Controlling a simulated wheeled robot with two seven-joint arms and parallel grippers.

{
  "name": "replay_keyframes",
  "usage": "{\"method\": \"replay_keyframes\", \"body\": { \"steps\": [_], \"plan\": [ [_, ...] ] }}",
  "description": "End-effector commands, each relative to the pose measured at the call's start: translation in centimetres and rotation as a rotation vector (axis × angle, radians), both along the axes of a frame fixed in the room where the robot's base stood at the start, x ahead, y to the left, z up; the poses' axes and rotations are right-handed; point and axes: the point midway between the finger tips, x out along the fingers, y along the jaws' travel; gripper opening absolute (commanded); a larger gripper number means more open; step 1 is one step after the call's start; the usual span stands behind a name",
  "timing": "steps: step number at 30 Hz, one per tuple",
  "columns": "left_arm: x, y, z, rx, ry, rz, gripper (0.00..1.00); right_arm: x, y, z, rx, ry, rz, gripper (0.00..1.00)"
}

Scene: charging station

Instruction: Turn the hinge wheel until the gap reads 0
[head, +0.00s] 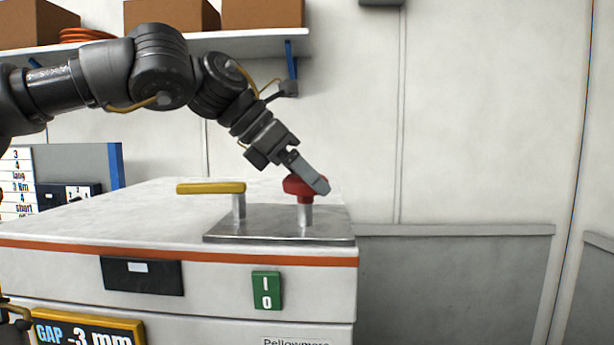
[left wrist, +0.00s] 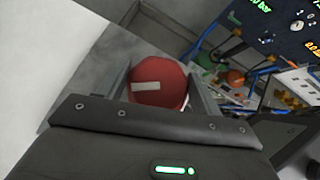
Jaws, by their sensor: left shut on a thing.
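The red hinge wheel (head: 298,187) stands on a short metal post on a steel plate (head: 270,228) on top of the white cabinet. My left gripper (head: 312,178) reaches down from the upper left and is shut on the red wheel. In the left wrist view the red wheel (left wrist: 157,82), with a white mark on its top, sits between the two fingers. The gap display (head: 85,330) at the lower left reads GAP -3 mm. My right gripper is not clearly shown.
A yellow lever (head: 211,188) on a post stands left of the wheel. The cabinet front has a green I/O switch (head: 266,290) and a black recessed handle (head: 142,276). A shelf with cardboard boxes (head: 262,13) is behind my arm. Right of the cabinet is open.

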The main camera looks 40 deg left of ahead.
Motion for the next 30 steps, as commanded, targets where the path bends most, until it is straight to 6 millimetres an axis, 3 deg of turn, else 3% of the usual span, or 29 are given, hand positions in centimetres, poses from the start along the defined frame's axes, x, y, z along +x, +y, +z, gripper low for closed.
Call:
{"method": "replay_keyframes", "body": {
  "steps": [19, 20, 22, 24, 30],
  "plan": [
    [-0.04, 0.01, -0.08, 0.000, 0.003, 0.000, 0.43, 0.71, -0.01, 0.02, 0.000, -0.010, 0.000, 0.00],
    [-0.04, 0.01, -0.08, 0.000, 0.004, 0.001, 0.69, 0.71, -0.01, 0.02, 0.000, -0.010, 0.000, 0.00],
    [-0.04, 0.02, -0.07, 0.000, 0.003, 0.000, 0.78, 0.70, -0.02, 0.02, 0.000, -0.010, 0.000, 0.00],
    [-0.04, 0.01, -0.06, 0.001, 0.002, 0.001, 0.86, 0.70, -0.02, 0.02, 0.000, -0.010, 0.000, 0.00],
    [-0.02, 0.00, -0.02, 0.000, 0.001, 0.001, 0.86, 0.64, -0.03, 0.02, 0.000, -0.009, 0.000, 0.00]
  ]
}}
